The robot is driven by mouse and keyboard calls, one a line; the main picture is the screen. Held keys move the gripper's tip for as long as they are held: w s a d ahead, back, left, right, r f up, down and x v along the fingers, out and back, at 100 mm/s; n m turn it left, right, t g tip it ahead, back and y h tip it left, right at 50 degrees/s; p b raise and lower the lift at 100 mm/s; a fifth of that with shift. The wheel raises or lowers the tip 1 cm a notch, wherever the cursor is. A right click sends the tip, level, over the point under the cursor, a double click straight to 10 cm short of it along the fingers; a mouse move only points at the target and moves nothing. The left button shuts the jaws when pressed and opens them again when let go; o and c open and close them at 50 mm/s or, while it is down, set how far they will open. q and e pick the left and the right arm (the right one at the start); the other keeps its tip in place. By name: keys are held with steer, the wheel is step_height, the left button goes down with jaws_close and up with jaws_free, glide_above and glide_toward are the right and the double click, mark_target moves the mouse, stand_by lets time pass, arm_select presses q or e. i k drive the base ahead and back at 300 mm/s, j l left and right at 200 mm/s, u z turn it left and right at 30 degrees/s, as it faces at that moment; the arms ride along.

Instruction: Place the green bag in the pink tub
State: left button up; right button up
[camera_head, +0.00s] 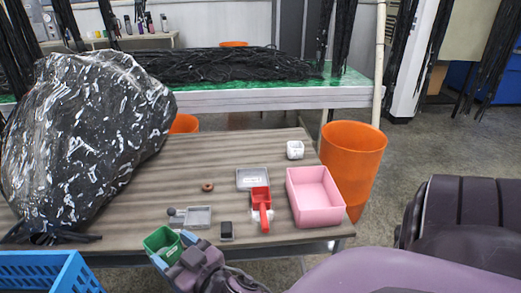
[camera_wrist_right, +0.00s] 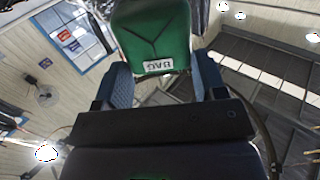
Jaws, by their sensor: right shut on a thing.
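The green bag (camera_head: 163,244) is held up between the fingers of my right gripper (camera_head: 174,250), in front of the table's near edge in the head view. In the right wrist view the green bag (camera_wrist_right: 152,35) fills the space between the two blue fingertips, and a white label reading "BAG" shows on it. My right gripper is shut on it. The pink tub (camera_head: 316,197) stands at the table's right end, right of the gripper and apart from it. Its inside looks empty. My left gripper is not in view.
Between bag and tub lie a small dark block (camera_head: 227,231), a red scoop (camera_head: 261,208) and a grey tray (camera_head: 197,217). A large black plastic bag (camera_head: 85,140) covers the table's left. A blue crate (camera_head: 45,272) is front left.

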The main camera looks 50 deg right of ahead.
mark_target(312, 204)
steer(key=z, duration=0.4)
steer(key=i+j+z, duration=0.1)
steer(key=z, duration=0.75)
steer(key=i+j+z, duration=0.1)
steer(key=z, duration=0.3)
